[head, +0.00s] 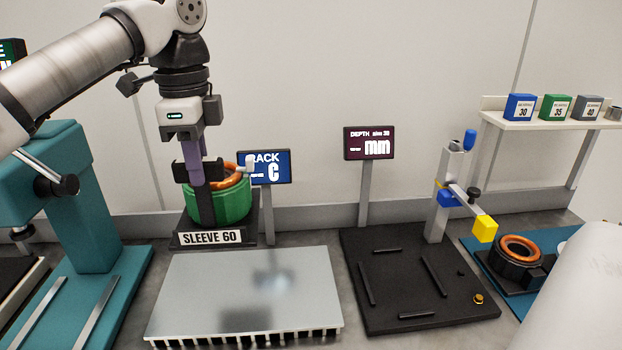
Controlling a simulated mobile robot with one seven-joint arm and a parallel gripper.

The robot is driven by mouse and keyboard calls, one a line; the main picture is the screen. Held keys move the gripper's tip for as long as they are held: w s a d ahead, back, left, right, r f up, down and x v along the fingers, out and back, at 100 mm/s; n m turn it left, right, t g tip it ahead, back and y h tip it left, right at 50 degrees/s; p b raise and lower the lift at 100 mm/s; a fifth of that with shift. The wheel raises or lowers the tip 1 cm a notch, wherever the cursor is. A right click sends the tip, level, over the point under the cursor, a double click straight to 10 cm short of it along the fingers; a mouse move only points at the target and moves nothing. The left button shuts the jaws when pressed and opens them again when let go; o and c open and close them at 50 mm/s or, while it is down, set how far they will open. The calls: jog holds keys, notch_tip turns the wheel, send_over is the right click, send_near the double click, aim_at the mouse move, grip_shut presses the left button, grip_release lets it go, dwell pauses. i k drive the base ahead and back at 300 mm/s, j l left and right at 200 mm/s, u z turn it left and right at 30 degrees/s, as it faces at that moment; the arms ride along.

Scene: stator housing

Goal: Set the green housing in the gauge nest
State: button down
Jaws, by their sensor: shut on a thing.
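The green housing (233,205), a round ring with a copper-orange winding inside, is at or just above the black stand labelled SLEEVE 60 (210,238) at the back left. My gripper (206,195) points down and is shut on the housing's wall; a dark finger covers part of its front. I cannot tell whether the housing touches the stand. The gauge nest looks to be the black plate (408,312) at right of centre, with several low bars (434,278) around a bare middle. A post with a blue-topped lever (455,180) and a yellow block (484,229) stands at its back right.
A silver finned plate (235,290) lies between stand and nest. A RACK display (264,167) stands beside the housing, and a DEPTH display (369,143) behind the nest. A teal press (85,200) is left; a black ring part with copper winding (520,255) is right.

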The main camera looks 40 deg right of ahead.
aim_at(399, 281)
jog(key=k+l, duration=0.15)
jog(key=k, duration=0.2)
jog(key=k+l+u, duration=0.15)
jog(key=k, duration=0.25)
jog(key=k+l+u, duration=0.15)
jog(key=k+l, duration=0.3)
jog(key=l, duration=0.2)
jog(key=l+u, duration=0.1)
jog(key=l, duration=0.2)
jog(key=l+u, duration=0.2)
jog(key=l, duration=1.15)
